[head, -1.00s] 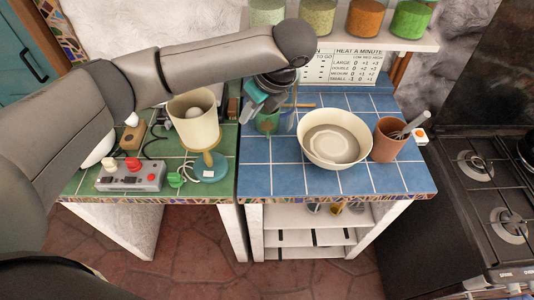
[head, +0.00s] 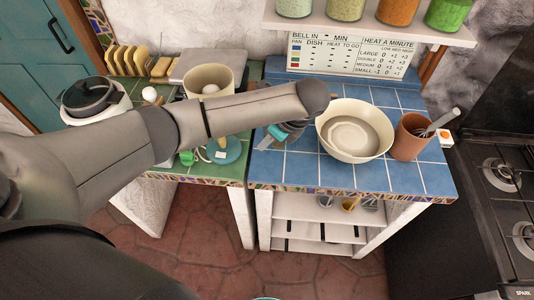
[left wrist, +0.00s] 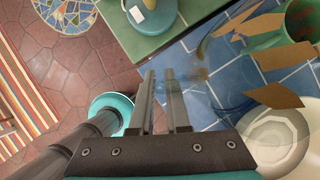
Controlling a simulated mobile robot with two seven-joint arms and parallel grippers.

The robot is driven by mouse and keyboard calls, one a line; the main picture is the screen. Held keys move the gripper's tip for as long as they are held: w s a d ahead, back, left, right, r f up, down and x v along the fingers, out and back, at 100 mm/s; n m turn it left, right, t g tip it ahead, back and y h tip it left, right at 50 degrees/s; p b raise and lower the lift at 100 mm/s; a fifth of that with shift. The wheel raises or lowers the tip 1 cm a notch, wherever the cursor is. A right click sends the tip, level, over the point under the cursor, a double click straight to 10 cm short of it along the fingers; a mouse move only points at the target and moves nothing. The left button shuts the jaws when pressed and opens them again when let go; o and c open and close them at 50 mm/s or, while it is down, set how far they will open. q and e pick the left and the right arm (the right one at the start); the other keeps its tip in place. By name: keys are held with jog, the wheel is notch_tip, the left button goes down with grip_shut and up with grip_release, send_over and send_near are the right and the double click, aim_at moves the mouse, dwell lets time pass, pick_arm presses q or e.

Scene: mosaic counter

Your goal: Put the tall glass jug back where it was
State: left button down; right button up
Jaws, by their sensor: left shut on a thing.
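The tall glass jug is see-through and hard to make out. In the left wrist view, a faint clear shape that looks like the jug (left wrist: 220,85) shows just right of my fingertips, over the blue tiles. My left gripper (head: 284,133) is over the front left part of the blue counter, left of the cream bowl. It also shows in the left wrist view (left wrist: 162,80), its two fingers close together and shut on what looks like the jug. The exact grip point and the jug's base are unclear. My right gripper is in neither view.
The cream bowl (head: 355,134) stands right of my gripper, with a terracotta pot (head: 409,143) beyond it. A green pot with flat wooden utensils (left wrist: 282,35) is close by in the left wrist view. Blue tiles at the front (head: 300,168) are clear.

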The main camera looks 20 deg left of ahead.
aim_at(269, 152)
pick_arm(q)
jog(key=shift+f+b, duration=0.35)
jog(key=shift+f, duration=2.15)
jog(key=shift+f, duration=0.15)
jog(key=c, duration=0.9)
grip_release()
jog(key=p+v, duration=0.2)
jog(key=v, duration=1)
